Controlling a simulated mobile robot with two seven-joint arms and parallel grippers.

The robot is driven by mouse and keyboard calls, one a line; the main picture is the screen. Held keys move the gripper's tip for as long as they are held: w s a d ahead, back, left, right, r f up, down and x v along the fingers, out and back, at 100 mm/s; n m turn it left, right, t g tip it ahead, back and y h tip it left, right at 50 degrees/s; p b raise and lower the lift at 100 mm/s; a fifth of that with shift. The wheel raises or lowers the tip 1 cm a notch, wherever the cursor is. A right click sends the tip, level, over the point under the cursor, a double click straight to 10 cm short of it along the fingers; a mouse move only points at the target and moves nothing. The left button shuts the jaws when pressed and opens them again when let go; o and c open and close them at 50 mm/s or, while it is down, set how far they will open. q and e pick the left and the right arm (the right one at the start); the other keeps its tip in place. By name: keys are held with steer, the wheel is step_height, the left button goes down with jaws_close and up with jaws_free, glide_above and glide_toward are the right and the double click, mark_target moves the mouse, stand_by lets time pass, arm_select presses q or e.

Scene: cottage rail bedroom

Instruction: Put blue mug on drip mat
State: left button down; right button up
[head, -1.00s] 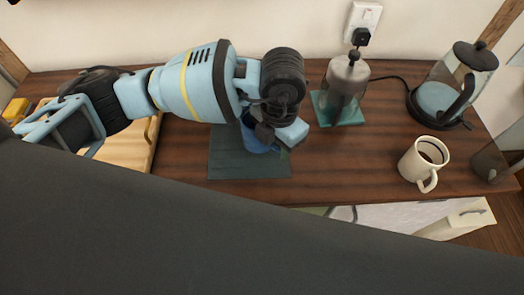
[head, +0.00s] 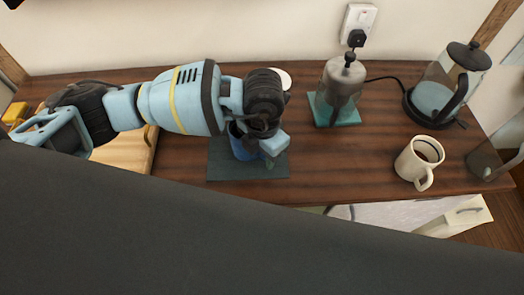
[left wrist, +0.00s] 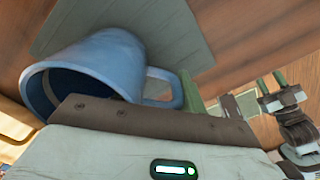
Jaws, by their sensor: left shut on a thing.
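The blue mug (head: 240,148) is in my left gripper (head: 262,148), which is shut on it near the handle side. The mug is over the dark grey-green drip mat (head: 222,171) and hides part of it. In the left wrist view the mug (left wrist: 100,62) shows its open rim to the left and its handle to the right, with the mat (left wrist: 185,25) behind it. I cannot tell whether its base touches the mat. My right gripper (left wrist: 270,82) shows small at the right of the left wrist view, empty, with its two green fingers apart.
A grinder-like appliance (head: 341,85) stands on a teal mat (head: 322,112) right of my gripper. A white round thing (head: 286,78) shows behind my gripper. A wooden board (head: 128,152) is at left.

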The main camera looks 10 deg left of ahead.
arm_select(q)
steer(key=shift+f, duration=0.1)
steer(key=c, duration=0.8)
jaws_free()
steer(key=shift+c, duration=0.2)
step_height(320, 180, up, 12)
steer(key=shift+r+p, duration=0.15)
steer(key=shift+p, duration=0.15)
